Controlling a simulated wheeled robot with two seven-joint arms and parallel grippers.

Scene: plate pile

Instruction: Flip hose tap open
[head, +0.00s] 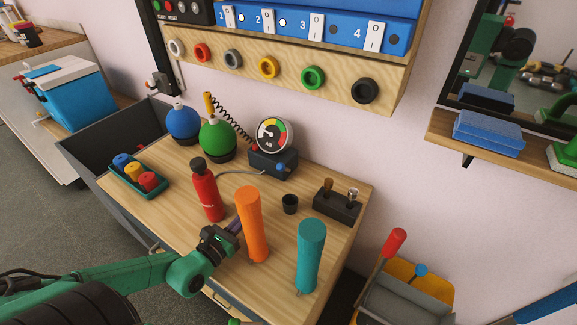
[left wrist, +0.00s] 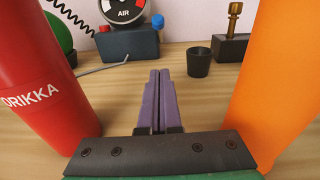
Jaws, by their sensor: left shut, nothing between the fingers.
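No part is plainly marked as the hose tap. A dark gauge box (head: 272,163) with a round AIR dial (head: 272,134) stands at the back of the wooden table. It has a small blue knob (head: 281,167), also in the left wrist view (left wrist: 158,21), and a red knob (head: 253,147). A grey hose (head: 236,173) runs from the box toward the red bottle. My left gripper (head: 238,227), with purple fingers, is shut and empty between the red bottle and the orange cylinder. In the left wrist view its fingertips (left wrist: 160,72) point toward the box, apart from it. My right gripper is not seen.
The red bottle (head: 206,191) and orange cylinder (head: 251,222) flank my left gripper closely. A teal cylinder (head: 310,256), a small black cup (head: 290,204) and a dark block with two levers (head: 337,208) stand to the right. Blue (head: 183,122) and green (head: 216,136) round bodies stand behind.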

